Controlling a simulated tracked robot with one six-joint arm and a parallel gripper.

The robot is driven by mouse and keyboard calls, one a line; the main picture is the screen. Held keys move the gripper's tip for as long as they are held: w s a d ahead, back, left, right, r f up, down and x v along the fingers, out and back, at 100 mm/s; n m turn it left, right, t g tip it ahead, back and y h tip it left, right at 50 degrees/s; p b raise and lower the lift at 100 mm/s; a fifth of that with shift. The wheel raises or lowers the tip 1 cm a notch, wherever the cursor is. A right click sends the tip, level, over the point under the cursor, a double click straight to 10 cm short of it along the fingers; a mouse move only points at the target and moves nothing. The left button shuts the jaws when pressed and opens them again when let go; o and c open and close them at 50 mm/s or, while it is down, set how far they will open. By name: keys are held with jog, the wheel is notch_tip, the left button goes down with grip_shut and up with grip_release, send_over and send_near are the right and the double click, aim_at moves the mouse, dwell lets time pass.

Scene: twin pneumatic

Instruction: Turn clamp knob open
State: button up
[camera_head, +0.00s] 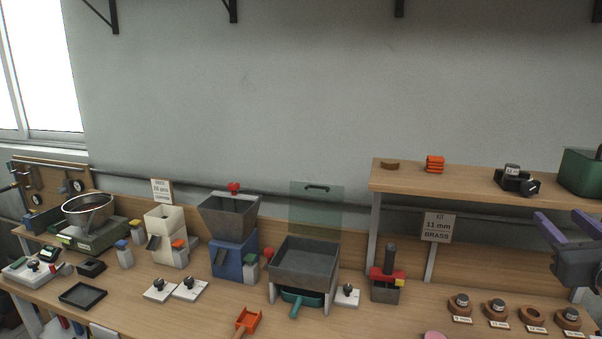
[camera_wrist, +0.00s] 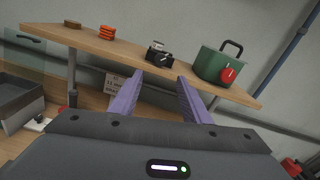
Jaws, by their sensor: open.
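My gripper (camera_wrist: 160,78) is open and empty, its two purple fingers spread apart. In the head view my gripper (camera_head: 562,218) is at the right edge, in front of the raised wooden shelf. A small black device (camera_head: 515,178) with a round grey top and a dark knob (camera_head: 531,187) sits on the shelf. In the wrist view this black device (camera_wrist: 158,54) appears beyond and between the fingertips, apart from them. To its right is a green container (camera_wrist: 215,64) with a black handle and a red knob (camera_wrist: 229,73). I cannot tell which knob is the clamp knob.
The shelf (camera_head: 440,181) also holds an orange stack (camera_head: 435,164) and a brown piece (camera_head: 389,165). Below stand a kit sign (camera_head: 437,226) and several round brown pieces with labels. A grey tray (camera_head: 305,262) and other bench devices fill the left.

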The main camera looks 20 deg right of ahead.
aim_at(529, 191)
jog(key=shift+s+f+m, duration=0.1)
jog(key=shift+s+m, duration=0.05)
jog(key=shift+m, duration=1.05)
jog(key=x, duration=1.3)
jog(key=shift+w+d, duration=0.15)
jog(key=shift+w, duration=0.2)
jog(key=shift+c, duration=0.5)
jog(key=c, duration=0.9)
